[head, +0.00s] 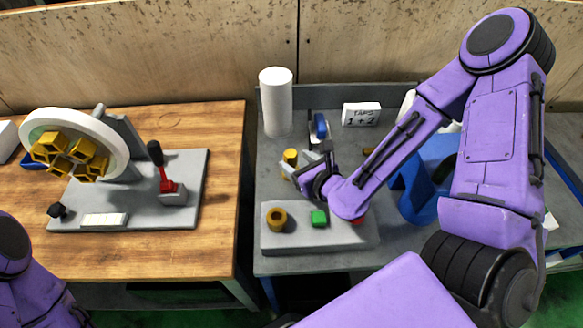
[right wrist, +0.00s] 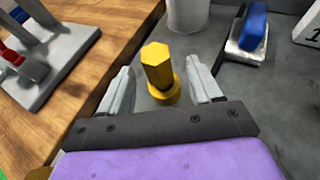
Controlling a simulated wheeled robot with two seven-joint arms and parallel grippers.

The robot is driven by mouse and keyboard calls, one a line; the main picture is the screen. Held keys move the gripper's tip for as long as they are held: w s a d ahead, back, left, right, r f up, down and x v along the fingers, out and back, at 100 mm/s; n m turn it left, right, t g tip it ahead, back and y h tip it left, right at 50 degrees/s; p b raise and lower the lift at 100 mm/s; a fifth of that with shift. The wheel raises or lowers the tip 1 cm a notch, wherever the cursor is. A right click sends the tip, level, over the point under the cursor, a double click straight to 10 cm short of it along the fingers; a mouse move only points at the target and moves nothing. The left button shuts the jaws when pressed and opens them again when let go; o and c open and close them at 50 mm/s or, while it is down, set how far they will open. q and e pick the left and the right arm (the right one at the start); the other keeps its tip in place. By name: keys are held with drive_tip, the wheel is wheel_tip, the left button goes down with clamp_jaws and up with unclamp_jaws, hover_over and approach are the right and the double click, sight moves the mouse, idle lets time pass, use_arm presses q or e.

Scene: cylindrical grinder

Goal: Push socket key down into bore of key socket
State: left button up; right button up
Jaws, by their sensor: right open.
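A yellow hexagonal key (right wrist: 157,66) stands upright in the right wrist view, with a wider yellow round collar (right wrist: 164,97) at its base. I cannot tell whether the collar is part of the key or a separate socket. The key also shows in the head view (head: 290,156). My right gripper (right wrist: 160,78) is open, one finger on each side of the key, with gaps visible; it also shows in the head view (head: 303,166). An ochre round piece with a dark bore (head: 277,219), possibly the key socket, sits on a grey block (head: 295,241). My left gripper is out of view.
A white cylinder (head: 276,102), a blue-handled item (head: 320,127) and a white label (head: 361,114) stand behind. A wooden table (head: 220,165) with a wheel fixture (head: 113,135) is at left.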

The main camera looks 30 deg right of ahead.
sight(287, 153)
drive_tip(key=x, duration=0.1)
drive_tip(key=p+x, duration=0.1)
drive_tip(key=x, duration=0.1)
drive_tip(key=r+x, duration=0.1)
drive_tip(key=x, duration=0.1)
drive_tip(key=shift+w+a+f, duration=0.1)
drive_tip(key=shift+w+a, duration=0.05)
drive_tip(key=shift+w, duration=0.2)
drive_tip(key=shift+s, duration=0.1)
drive_tip(key=c, duration=1.1)
